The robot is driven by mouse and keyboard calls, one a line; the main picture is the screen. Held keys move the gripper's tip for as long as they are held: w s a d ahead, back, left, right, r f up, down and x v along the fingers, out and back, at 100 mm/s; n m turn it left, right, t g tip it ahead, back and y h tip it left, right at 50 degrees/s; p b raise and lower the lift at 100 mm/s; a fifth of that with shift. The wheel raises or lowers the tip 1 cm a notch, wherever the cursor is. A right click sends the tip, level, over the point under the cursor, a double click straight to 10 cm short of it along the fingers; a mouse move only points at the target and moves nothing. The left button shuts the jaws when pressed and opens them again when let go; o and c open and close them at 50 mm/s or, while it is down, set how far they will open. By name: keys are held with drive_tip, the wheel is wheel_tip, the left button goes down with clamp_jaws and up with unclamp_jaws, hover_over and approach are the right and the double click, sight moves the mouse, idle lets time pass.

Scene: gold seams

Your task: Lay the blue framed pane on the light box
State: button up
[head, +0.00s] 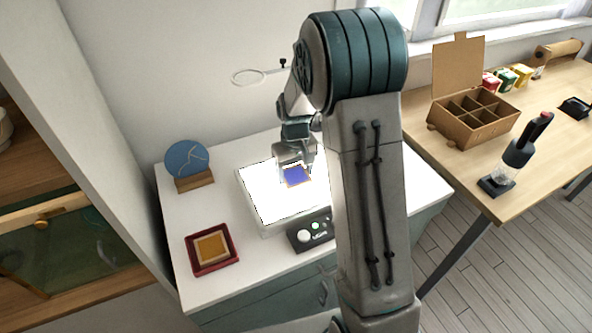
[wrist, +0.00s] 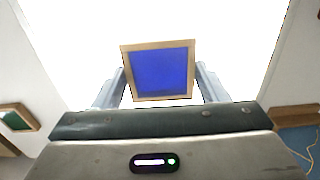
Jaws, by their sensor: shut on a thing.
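The blue pane (head: 296,175) with a thin wooden frame is at my gripper, over the bright white top of the light box (head: 262,197). In the wrist view the blue framed pane (wrist: 158,71) sits between the two fingers, slightly tilted, with the glowing surface all around it. My gripper (wrist: 163,84) is shut on the pane's side edges. In the head view my gripper (head: 296,165) points down at the light box. I cannot tell whether the pane touches the lit surface.
A red tray (head: 194,265) holding an amber framed pane (head: 212,246) lies left of the light box. A blue disc with pale seams (head: 187,159) stands on a wooden stand behind it. A divided cardboard box (head: 473,117) stands on the right table.

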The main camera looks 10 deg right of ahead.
sight(295, 175)
drive_tip(key=shift+f, duration=0.15)
drive_tip(key=o, duration=1)
wheel_tip(295, 175, up, 11)
drive_tip(key=s+r+t, duration=0.1)
drive_tip(key=s, duration=0.6)
drive_tip(key=s+r+m+t, duration=0.1)
drive_tip(key=s+r, duration=0.1)
drive_tip(key=s, duration=0.6)
drive_tip(key=s+r+m+t, duration=0.1)
drive_tip(key=s, duration=0.7)
drive_tip(key=shift+d+r, duration=0.1)
drive_tip(key=shift+r, duration=0.25)
drive_tip(key=shift+w, duration=0.1)
